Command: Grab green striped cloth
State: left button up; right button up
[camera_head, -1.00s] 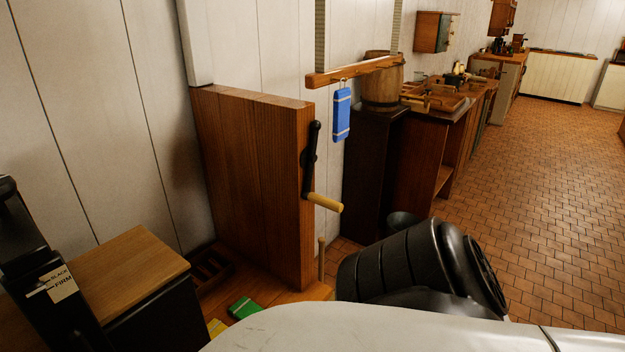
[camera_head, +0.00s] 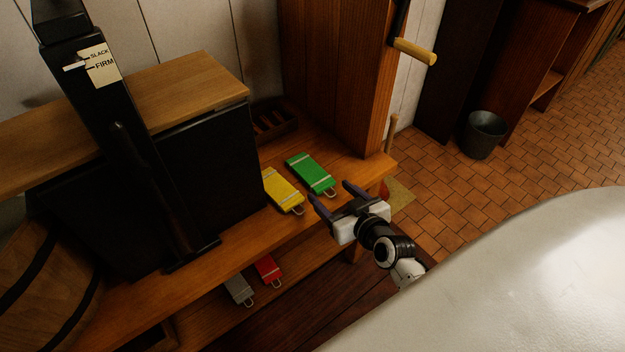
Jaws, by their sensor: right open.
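The green striped cloth (camera_head: 309,173) lies flat on the wooden bench top (camera_head: 235,242). It has pale stripes near its ends and a small loop at its near end. A yellow striped cloth (camera_head: 282,189) lies just left of it. My right gripper (camera_head: 333,199) is open and empty, its two dark fingers pointing up-left toward the green cloth. The fingertips are just short of the cloth's near end in the picture; I cannot tell their height above the bench. My left gripper is not in view.
A red cloth (camera_head: 268,270) and a grey cloth (camera_head: 239,289) lie on the lower shelf. A black upright device with a SLACK/FIRM label (camera_head: 101,65) stands left. A tall wooden panel (camera_head: 335,75) rises behind the green cloth. A bucket (camera_head: 483,135) stands on the tiled floor.

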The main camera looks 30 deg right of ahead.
aim_at(314, 174)
jog(key=x, duration=0.4)
jog(key=shift+w+d+r+b, duration=0.1)
jog(key=shift+d+b, duration=0.15)
jog(key=shift+b, duration=0.05)
jog(key=b+x, duration=0.1)
jog(key=x, duration=0.5)
jog(key=shift+d, duration=0.1)
jog(key=shift+c, duration=0.7)
jog(key=c, duration=0.8)
